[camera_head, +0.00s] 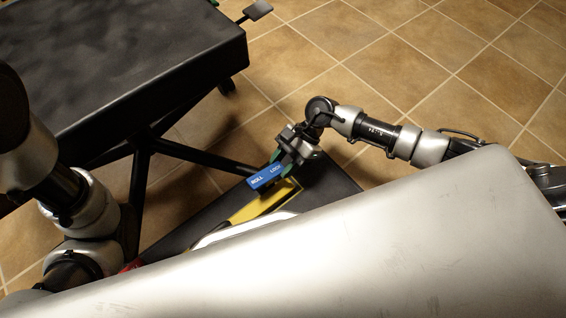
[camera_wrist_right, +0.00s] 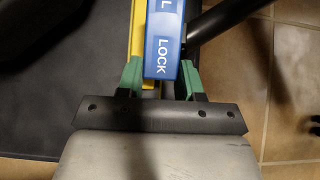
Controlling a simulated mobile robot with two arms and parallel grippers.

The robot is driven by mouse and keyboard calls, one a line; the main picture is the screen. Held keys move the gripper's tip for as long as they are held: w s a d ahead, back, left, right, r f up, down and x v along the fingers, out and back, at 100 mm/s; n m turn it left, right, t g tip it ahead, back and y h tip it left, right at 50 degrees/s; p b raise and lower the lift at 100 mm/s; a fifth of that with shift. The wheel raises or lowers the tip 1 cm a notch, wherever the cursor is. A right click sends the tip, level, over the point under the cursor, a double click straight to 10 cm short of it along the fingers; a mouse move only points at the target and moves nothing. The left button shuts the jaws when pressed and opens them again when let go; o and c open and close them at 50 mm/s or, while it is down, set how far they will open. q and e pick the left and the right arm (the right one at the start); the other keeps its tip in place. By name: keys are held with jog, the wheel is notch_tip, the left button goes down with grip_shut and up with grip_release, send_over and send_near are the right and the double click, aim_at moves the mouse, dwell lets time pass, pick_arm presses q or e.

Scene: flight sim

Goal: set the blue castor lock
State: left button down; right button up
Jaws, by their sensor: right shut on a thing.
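The blue castor lock (camera_head: 262,180) is a short blue bar marked ROLL at its left end and LOCK at its right end. It lies over a yellow strip near the black table's legs. My right gripper (camera_head: 284,163) is shut on it at the LOCK end. In the right wrist view the bar (camera_wrist_right: 163,40) sits between the green fingers of this gripper (camera_wrist_right: 161,77), one on each side, with the LOCK word facing up. My left arm comes in at the left, but its gripper is not in view.
A black padded table (camera_head: 110,60) on dark legs stands at the upper left. The yellow strip (camera_head: 262,207) lies on a dark surface (camera_head: 330,185). A large pale panel (camera_head: 350,250), possibly mine, hides the lower right. Tiled floor (camera_head: 400,60) is open beyond my right arm.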

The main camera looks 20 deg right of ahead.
jog(key=o, duration=0.9)
jog(key=shift+o, duration=0.2)
jog(key=p+v, duration=0.5)
jog(key=v, duration=0.5)
jog(key=shift+d+r+p, duration=0.2)
jog(key=shift+d+p, duration=0.1)
jog(key=shift+p, duration=0.05)
jog(key=shift+w+r, duration=0.1)
